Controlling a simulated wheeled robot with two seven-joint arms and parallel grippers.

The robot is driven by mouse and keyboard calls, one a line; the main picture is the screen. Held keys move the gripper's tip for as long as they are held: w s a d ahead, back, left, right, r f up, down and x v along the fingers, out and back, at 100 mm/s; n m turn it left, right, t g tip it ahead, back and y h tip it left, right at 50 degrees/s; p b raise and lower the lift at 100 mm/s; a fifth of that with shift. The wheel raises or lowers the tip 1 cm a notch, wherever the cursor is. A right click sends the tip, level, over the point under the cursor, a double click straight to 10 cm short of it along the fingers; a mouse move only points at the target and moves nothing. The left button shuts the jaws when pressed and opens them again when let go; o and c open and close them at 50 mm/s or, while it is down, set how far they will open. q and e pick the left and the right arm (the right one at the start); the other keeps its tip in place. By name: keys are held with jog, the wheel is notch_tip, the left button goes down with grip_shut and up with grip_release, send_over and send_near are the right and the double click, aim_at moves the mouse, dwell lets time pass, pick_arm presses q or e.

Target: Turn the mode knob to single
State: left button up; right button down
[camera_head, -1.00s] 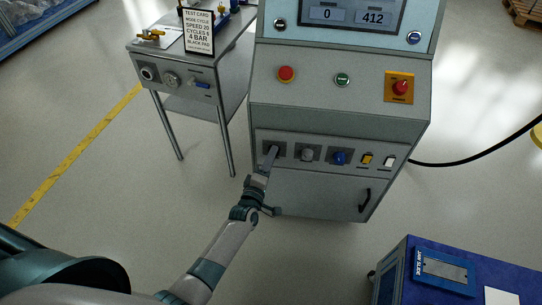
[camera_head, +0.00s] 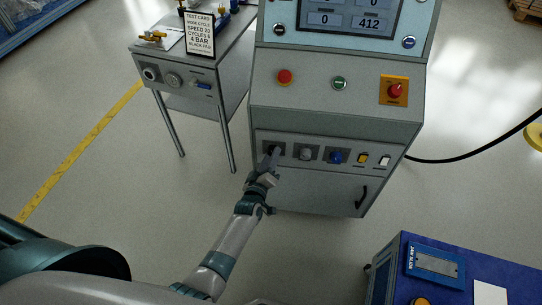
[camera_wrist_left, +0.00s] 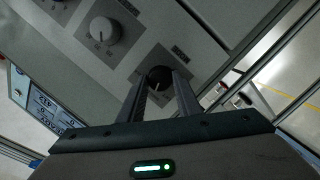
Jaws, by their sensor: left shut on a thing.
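The mode knob (camera_wrist_left: 159,79) is a dark round knob with a pale pointer line, on a dark square plate at the left end of the lower control row. My left gripper (camera_wrist_left: 161,84) is shut on it, with one finger on each side, in the left wrist view. The pointer line shows between the fingers, but the plate's markings are too small to read. My right gripper is not in view.
A grey knob (camera_head: 306,154), a blue knob (camera_head: 336,157), a yellow switch (camera_head: 362,159) and a white switch (camera_head: 384,162) sit to the right in the row. The test card (camera_head: 200,35) stands on the side table. A blue cart (camera_head: 400,250) stands at lower right.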

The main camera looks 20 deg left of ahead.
pick_arm(q)
jog(key=o, duration=1)
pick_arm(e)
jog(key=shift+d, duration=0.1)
pick_arm(q)
jog(key=shift+s, duration=0.1)
jog(key=shift+s+d+r+b, duration=0.15)
jog(key=shift+s+r, duration=0.25)
jog(key=shift+s, duration=2.45)
jog(key=shift+s+a+r+b, duration=0.15)
jog(key=shift+s+r, duration=0.2)
jog(key=shift+s, duration=2.5)
jog(key=shift+s+d+r+b, duration=0.15)
jog(key=shift+s+r, duration=0.25)
jog(key=shift+s, duration=2.45)
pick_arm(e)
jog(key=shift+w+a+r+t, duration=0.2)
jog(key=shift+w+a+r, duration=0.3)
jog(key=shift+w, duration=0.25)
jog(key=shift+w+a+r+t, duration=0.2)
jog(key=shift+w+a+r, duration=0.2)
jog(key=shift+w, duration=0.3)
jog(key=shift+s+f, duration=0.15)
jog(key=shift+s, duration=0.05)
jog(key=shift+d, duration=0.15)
